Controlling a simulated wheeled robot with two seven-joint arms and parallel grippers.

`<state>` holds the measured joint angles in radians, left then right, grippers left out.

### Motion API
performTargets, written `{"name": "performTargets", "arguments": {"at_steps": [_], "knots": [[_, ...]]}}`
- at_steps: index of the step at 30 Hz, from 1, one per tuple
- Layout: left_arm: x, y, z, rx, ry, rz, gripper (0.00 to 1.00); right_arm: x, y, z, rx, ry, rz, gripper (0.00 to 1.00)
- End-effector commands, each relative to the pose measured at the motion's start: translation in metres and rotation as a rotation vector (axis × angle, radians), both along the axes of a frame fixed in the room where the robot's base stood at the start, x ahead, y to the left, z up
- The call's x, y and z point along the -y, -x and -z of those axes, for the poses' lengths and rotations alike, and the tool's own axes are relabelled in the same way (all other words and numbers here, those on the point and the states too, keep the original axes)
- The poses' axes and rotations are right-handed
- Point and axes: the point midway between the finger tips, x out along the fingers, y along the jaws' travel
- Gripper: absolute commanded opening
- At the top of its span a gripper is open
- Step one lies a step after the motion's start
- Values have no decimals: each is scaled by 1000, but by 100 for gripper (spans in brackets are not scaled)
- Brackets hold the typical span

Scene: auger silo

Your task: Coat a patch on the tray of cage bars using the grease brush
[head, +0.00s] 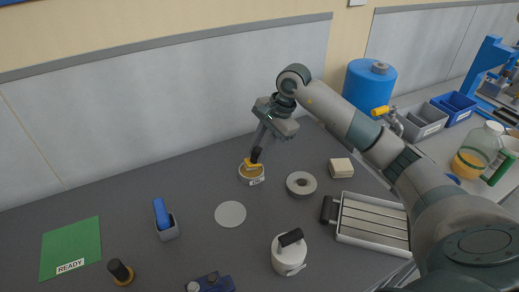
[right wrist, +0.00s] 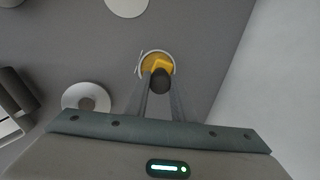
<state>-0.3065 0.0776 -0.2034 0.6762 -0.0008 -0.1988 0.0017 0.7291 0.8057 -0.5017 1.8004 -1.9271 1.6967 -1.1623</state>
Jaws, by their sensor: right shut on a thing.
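My right gripper (head: 258,147) points down at the back middle of the table, shut on the black handle of the grease brush (head: 256,155). The brush handle shows end-on between the fingers in the right wrist view (right wrist: 159,82). Its yellow lower part is in a small round labelled pot (head: 251,178) with orange-yellow contents; the pot also shows in the right wrist view (right wrist: 142,69). The bristle tip is hidden. The tray of cage bars (head: 372,240), grey with long pale bars and a black handle, lies at the right front, apart from the gripper. My left gripper is out of view.
A wall runs behind.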

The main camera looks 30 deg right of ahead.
Motion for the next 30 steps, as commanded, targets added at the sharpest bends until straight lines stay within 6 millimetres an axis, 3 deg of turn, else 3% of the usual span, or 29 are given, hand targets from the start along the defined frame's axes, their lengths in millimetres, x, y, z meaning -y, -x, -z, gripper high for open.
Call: {"name": "performTargets", "arguments": {"at_steps": [30], "knots": [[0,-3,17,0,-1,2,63,0,0,16,0,0,0,0]]}}
